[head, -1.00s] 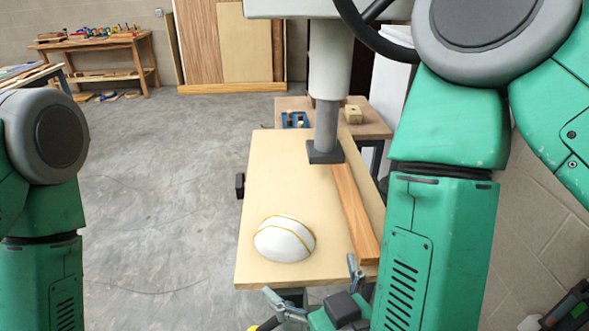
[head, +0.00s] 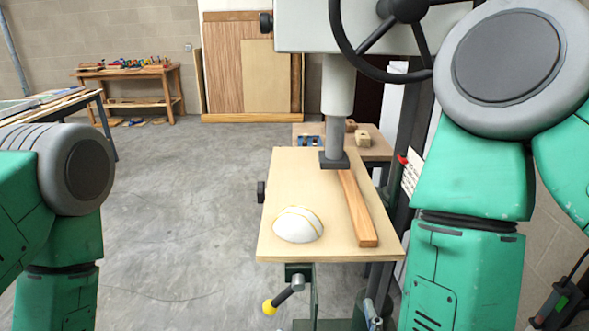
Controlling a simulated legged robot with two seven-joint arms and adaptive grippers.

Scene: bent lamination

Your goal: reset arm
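My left arm (head: 70,200) comes in at the left edge of the head view and hangs down beside the work table. Its gripper is below the picture and out of sight. My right arm (head: 465,200) fills the right side, also hanging down, and its gripper is not visible either. Between the arms is a drill press with a wooden table board (head: 285,180). On the board lie a white dust mask (head: 298,224) near the front left and a long wooden strip (head: 358,210) toward the right. The grey press foot (head: 334,160) stands at the strip's far end.
A handwheel (head: 400,15) is at the top. A yellow-knobbed lever (head: 270,306) sticks out below the board. A small table (head: 375,150) with wooden blocks stands behind. A workbench (head: 130,75) and leaning panels (head: 250,65) are at the back wall. The floor at left is open.

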